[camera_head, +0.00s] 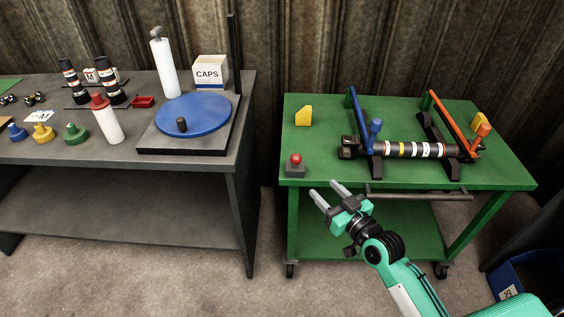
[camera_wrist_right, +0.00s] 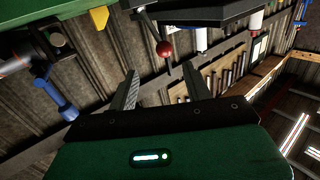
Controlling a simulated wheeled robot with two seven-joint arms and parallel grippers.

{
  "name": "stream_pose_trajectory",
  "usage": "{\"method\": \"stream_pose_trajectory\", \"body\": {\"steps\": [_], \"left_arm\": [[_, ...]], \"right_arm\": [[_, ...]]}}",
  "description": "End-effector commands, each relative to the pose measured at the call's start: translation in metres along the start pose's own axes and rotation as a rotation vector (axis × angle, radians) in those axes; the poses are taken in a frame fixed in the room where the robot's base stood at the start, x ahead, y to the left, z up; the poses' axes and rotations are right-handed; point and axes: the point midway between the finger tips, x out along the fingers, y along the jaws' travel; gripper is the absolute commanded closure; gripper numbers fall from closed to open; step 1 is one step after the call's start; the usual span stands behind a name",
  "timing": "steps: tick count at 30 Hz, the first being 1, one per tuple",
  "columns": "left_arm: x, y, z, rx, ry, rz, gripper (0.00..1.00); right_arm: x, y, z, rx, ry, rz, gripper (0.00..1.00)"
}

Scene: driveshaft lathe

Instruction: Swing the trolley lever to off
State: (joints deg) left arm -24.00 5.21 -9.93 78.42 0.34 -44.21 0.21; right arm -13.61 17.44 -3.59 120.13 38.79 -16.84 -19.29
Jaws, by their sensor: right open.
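The trolley lever (camera_head: 296,160) has a red ball knob on a small grey box at the front left corner of the green trolley top (camera_head: 330,112). In the right wrist view, its red ball (camera_wrist_right: 164,48) sits on a thin stem, beyond the gap between the fingers. My right gripper (camera_head: 328,193) is open and empty. In the head view it appears just below and right of the lever, by the trolley's front edge, and apart from the knob. Which setting the lever is in cannot be told. My left gripper is not in view.
A banded shaft (camera_head: 408,150) lies on black supports on the trolley, between a blue arm (camera_head: 357,115) and an orange arm (camera_head: 452,118). A yellow wedge (camera_head: 304,116) stands behind the lever. A grey bar (camera_head: 415,196) runs along the trolley front. A grey bench (camera_head: 213,165) stands left.

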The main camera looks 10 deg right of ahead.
Motion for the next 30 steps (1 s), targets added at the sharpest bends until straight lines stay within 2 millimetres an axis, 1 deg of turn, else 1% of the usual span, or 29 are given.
{"method": "stream_pose_trajectory", "body": {"steps": [1, 3, 5, 8, 11, 18, 24, 27, 30], "left_arm": [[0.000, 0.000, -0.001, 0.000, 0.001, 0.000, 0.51], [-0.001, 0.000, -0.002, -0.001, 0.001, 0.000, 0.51], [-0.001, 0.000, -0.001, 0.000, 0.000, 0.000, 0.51], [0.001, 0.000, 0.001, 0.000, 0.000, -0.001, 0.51], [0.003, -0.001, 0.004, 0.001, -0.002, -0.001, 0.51], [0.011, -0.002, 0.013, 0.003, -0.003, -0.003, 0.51], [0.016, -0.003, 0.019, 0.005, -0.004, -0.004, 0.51], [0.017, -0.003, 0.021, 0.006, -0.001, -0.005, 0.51], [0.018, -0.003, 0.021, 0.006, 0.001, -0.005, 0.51]], "right_arm": [[-0.001, -0.002, -0.007, -0.004, 0.015, -0.006, 0.50], [0.000, -0.003, -0.013, -0.005, 0.025, -0.010, 0.50], [0.003, -0.003, -0.014, -0.005, 0.027, -0.010, 0.50], [0.013, -0.003, -0.015, -0.005, 0.028, -0.009, 0.50], [0.029, -0.004, -0.016, -0.003, 0.027, -0.010, 0.50], [0.074, -0.004, -0.017, -0.003, 0.027, -0.009, 0.50], [0.108, -0.005, -0.017, -0.002, 0.025, -0.010, 0.50], [0.121, -0.004, -0.016, -0.004, 0.024, -0.010, 0.50], [0.130, -0.005, -0.016, -0.004, 0.024, -0.010, 0.50]]}}
